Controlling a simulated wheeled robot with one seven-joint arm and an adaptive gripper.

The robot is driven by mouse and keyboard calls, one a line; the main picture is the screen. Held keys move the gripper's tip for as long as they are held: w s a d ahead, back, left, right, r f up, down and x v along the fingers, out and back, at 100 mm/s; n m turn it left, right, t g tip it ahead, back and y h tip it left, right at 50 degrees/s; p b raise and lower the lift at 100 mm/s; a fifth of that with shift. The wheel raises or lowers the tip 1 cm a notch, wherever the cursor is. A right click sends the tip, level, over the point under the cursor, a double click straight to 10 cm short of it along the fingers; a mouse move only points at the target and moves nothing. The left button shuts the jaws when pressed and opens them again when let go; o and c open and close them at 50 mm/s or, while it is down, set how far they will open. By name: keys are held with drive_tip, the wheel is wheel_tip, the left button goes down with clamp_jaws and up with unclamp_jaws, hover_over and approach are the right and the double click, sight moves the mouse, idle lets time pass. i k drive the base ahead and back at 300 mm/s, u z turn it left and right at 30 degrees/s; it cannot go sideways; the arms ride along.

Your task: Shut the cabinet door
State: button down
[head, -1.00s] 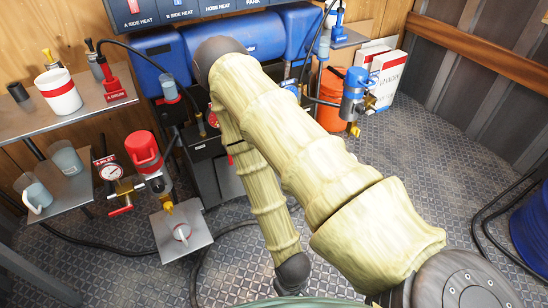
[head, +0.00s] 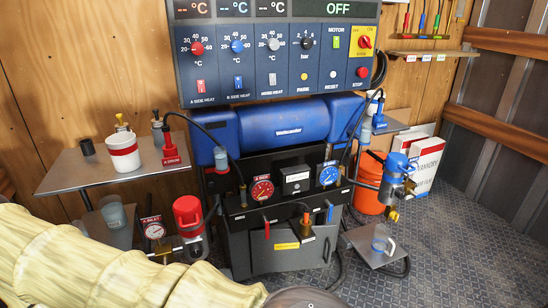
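The machine's dark cabinet (head: 238,262) stands under the blue tank in the middle of the head view. A grey front panel with a yellow label, which looks like its door (head: 268,258), shows low on it. I cannot tell whether it is ajar or flush, and its lower edge is near the bottom of the picture. My sleeved arm covers the lower left, and my gripper is out of the picture.
A red-capped pump (head: 188,218) stands left of the cabinet. An orange bucket (head: 368,182) and white boxes (head: 426,165) stand behind. Patterned floor (head: 460,250) is clear at right.

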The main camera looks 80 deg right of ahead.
sight(283, 252)
drive_tip(key=u, duration=0.5)
drive_tip(key=k, duration=0.95)
drive_tip(key=z, duration=2.45)
